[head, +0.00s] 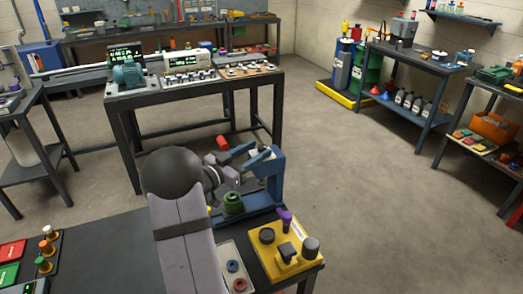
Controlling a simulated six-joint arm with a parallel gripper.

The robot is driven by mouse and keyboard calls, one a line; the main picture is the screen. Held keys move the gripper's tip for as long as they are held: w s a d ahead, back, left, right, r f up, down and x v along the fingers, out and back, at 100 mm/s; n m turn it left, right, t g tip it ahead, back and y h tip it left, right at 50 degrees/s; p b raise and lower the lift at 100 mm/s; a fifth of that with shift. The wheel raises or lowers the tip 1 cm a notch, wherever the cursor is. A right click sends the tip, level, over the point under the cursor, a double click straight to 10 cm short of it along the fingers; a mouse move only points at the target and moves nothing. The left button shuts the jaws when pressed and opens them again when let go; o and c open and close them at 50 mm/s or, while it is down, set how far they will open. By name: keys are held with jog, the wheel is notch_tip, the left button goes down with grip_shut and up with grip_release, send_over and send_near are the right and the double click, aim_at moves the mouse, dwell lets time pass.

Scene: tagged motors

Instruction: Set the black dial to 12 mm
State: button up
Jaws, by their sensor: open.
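A yellow box (291,266) stands at the front right of the dark near bench. It carries round black knobs, one at its left (266,236) and a taller one at its right (310,246). No mm scale is readable, so I cannot tell which of them is the black dial. My gripper (254,152) is open beside the upper part of a blue upright frame (272,185), behind the yellow box. It appears empty and is apart from the box. Its contact with the frame is unclear.
A green round part (233,203) sits at the blue frame's foot. A purple-topped lever (285,218) rises from the yellow box's back. A pale panel with round rings (237,275) lies to its left. Red and green blocks (9,274) lie far left.

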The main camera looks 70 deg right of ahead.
jog(key=shift+a, duration=0.15)
jog(key=p+v, duration=0.6)
jog(key=shift+p+x, duration=0.95)
jog(key=shift+x, duration=2.8)
jog(key=shift+r, duration=0.1)
jog(key=shift+c, duration=0.6)
jog(key=c, duration=0.9)
